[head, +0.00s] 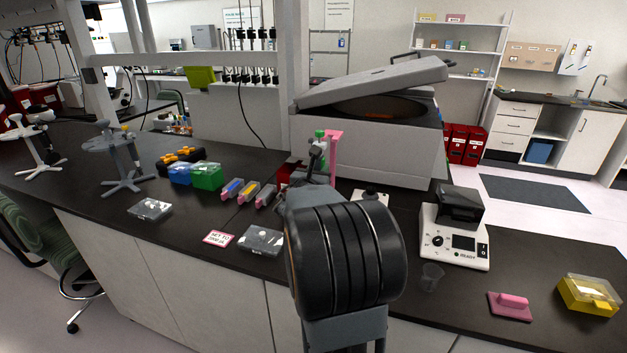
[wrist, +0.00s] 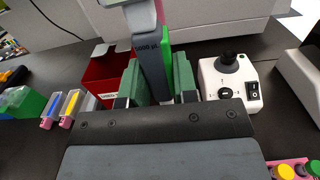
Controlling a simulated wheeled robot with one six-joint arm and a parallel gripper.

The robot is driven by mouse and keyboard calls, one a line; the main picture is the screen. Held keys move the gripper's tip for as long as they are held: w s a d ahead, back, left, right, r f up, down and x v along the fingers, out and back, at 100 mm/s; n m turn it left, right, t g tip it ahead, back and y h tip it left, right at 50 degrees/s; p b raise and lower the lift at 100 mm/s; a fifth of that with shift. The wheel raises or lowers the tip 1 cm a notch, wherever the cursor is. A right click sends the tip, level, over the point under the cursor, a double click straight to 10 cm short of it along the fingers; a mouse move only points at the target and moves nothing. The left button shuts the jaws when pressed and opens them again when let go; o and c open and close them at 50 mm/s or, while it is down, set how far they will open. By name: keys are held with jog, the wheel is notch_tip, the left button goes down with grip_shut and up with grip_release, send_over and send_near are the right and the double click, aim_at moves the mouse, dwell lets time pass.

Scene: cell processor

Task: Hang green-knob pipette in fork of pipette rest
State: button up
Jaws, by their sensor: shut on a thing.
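The green-knob pipette (head: 320,134) is upright in my gripper (head: 317,165) in the head view. In the wrist view the green pads of my gripper (wrist: 160,88) are shut on its grey and green body (wrist: 149,55), marked 1000 µL. Its lower end is hidden. A grey pipette rest (head: 110,146) stands on the bench at left in the head view, well apart from my gripper, with a yellowish pipette on its right side. A second, paler rest (head: 30,137) stands farther left. The fork slots are too small to make out.
Blue (head: 180,174) and green (head: 208,176) boxes and several coloured cartridges stand between the rest and my arm. A red bin (wrist: 108,68) is just behind the gripper. A large grey machine (head: 375,135) stands behind; a white device (head: 455,235) is at right.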

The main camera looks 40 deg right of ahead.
jog(key=p+x, duration=0.2)
jog(key=x, duration=0.5)
jog(key=shift+w, duration=0.25)
jog(key=shift+d+f, duration=0.15)
jog(key=shift+b+x, duration=0.5)
jog(key=shift+x, duration=0.95)
jog(key=shift+w+d, duration=0.2)
jog(key=shift+d, duration=0.1)
jog(key=shift+w+d, duration=0.15)
jog(key=shift+d, duration=0.1)
jog(key=shift+f+b, duration=0.3)
jog(key=shift+b, duration=0.45)
dwell(0.6)
